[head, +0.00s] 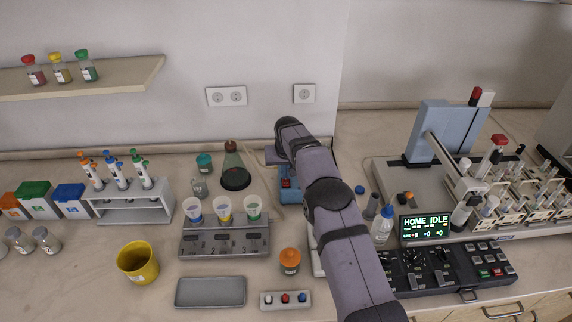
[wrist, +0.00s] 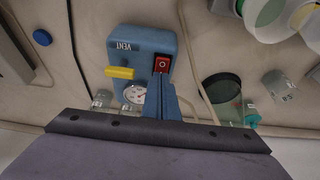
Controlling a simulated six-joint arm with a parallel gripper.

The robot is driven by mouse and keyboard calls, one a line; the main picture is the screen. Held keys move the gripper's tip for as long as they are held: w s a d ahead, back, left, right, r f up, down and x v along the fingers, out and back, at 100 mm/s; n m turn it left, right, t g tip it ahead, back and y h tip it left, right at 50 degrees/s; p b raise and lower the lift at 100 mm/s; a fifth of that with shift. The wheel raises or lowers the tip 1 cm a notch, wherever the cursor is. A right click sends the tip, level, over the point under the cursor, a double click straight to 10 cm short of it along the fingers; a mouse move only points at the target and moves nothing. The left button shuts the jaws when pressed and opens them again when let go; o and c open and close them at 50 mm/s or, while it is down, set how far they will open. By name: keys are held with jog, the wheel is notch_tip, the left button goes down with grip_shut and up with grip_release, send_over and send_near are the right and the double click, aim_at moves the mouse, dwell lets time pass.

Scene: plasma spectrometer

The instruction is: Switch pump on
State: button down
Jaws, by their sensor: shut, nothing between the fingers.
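The pump (wrist: 135,45) is a blue-grey box in the wrist view, with a VENT label, a yellow lever (wrist: 120,73) and a round gauge (wrist: 135,94). Its red rocker switch (wrist: 161,64) sits at the box's right side. My gripper (wrist: 160,82) is shut and empty, its blue fingertips just below the switch in the picture; I cannot tell whether they touch it. In the head view the pump (head: 296,190) and its red switch (head: 286,183) show left of my arm, which hides part of the pump. The fingertips are not clear there.
A dark-green flask (head: 235,175) and a rack of three cups (head: 225,240) stand to the pump's left. An orange-lidded jar (head: 290,260) and a button box (head: 286,300) are nearer the front. The display (head: 425,228) at the right reads HOME IDLE.

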jog(key=shift+f, duration=0.2)
dwell(0.3)
jog(key=shift+w+f, duration=0.1)
jog(key=shift+w, duration=0.05)
jog(key=shift+f, duration=0.1)
jog(key=shift+f+b, duration=0.1)
jog(key=shift+b, duration=0.35)
jog(key=shift+s+b, duration=0.55)
jog(key=shift+s, duration=0.4)
